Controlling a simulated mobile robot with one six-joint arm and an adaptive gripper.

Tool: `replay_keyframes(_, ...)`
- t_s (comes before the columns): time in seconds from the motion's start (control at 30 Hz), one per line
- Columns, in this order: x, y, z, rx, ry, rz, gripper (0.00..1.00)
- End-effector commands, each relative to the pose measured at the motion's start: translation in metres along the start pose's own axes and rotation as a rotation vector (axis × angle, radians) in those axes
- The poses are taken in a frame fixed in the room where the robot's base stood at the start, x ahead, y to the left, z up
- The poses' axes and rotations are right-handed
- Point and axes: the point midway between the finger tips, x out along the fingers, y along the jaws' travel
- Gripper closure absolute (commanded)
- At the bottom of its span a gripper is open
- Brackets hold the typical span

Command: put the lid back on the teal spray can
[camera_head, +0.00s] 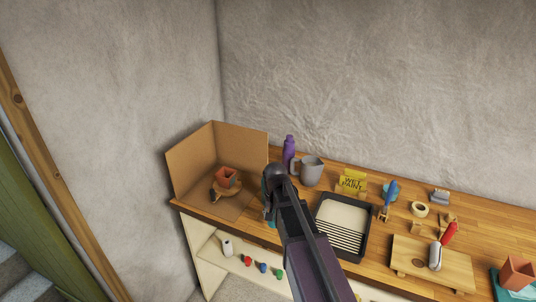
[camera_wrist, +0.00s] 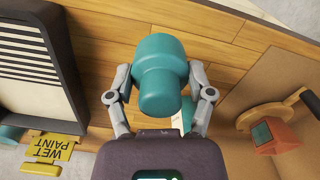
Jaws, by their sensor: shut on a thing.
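My gripper (camera_head: 270,212) is shut on a teal, stepped round piece, which I take to be the lid (camera_wrist: 160,60); in the wrist view (camera_wrist: 159,85) one finger is on each side of it. The lid has a wider far part and a narrower near part. A patch of teal and white behind the right finger appears to be the spray can (camera_wrist: 187,112), mostly hidden by the lid and finger. In the head view my arm covers much of this spot, and only small teal patches show beside the gripper. I cannot tell whether lid and can touch.
A cardboard box corner (camera_head: 190,160) with a terracotta pot (camera_head: 227,177) stands left. A purple bottle (camera_head: 288,150) and grey mug (camera_head: 311,170) stand behind my gripper. A paint tray (camera_head: 343,215) lies right, with a yellow wet-paint sign (camera_head: 352,183) behind it.

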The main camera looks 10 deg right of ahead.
Motion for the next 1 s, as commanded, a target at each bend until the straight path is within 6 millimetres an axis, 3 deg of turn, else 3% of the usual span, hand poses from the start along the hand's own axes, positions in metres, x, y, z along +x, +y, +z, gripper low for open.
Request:
replay_keyframes(0.37,-0.035,-0.011,-0.031,0.0,0.0,0.0,0.57)
replay_keyframes(1.0,-0.136,-0.04,-0.13,0.006,0.001,0.0,0.57)
